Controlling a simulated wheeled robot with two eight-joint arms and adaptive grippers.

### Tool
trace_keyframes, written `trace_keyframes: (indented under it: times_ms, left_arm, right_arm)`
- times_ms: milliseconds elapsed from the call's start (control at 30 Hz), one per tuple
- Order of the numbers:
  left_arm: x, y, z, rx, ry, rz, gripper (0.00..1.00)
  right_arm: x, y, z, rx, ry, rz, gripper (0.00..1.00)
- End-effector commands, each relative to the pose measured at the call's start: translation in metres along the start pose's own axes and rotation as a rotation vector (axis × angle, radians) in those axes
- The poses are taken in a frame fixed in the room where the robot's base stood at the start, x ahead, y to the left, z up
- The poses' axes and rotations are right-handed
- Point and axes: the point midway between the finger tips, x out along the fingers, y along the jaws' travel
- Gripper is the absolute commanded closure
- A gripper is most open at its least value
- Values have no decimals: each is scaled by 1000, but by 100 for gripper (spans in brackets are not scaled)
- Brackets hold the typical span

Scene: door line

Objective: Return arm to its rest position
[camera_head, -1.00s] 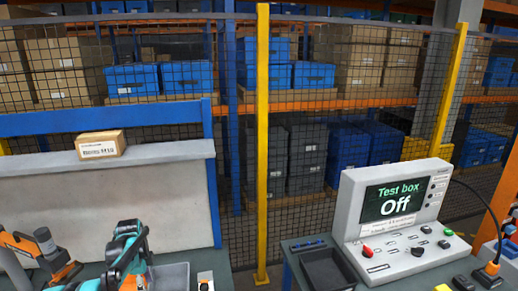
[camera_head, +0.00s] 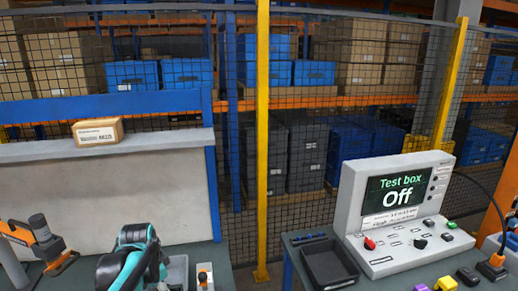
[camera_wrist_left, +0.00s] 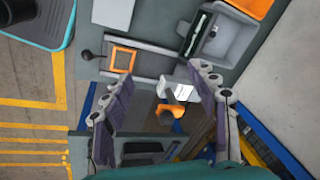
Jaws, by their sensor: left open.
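My left arm (camera_head: 135,258) comes up at the lower left of the head view, teal and dark, in front of a grey bin. Its fingertips cannot be made out there. In the left wrist view my left gripper (camera_wrist_left: 160,112) has its two dark fingers spread wide, with nothing held between them. Beyond the fingers, apart from them, an orange and grey object (camera_wrist_left: 172,108) and a white label show lower down. My right arm and gripper are in neither view.
A test box (camera_head: 398,205) reading "Off" stands on the right bench beside a black tray (camera_head: 328,262). A small carton (camera_head: 97,131) sits on the left ledge. An orange and dark tool (camera_head: 40,240) stands at far left. Mesh fencing with a yellow post (camera_head: 262,140) closes the back.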

Motion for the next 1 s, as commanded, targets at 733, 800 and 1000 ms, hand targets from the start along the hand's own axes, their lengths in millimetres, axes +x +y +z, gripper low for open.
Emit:
trace_keyframes:
  times_ms: [733, 800, 1000]
  left_arm:
    - [40, 214, 65, -782, 363, -102, 41]
    - [40, 216, 66, -792, 369, -100, 41]
    - [40, 216, 66, -792, 369, -100, 41]
  right_arm:
    - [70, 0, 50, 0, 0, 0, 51]
    - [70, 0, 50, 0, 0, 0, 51]
    - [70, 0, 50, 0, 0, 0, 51]
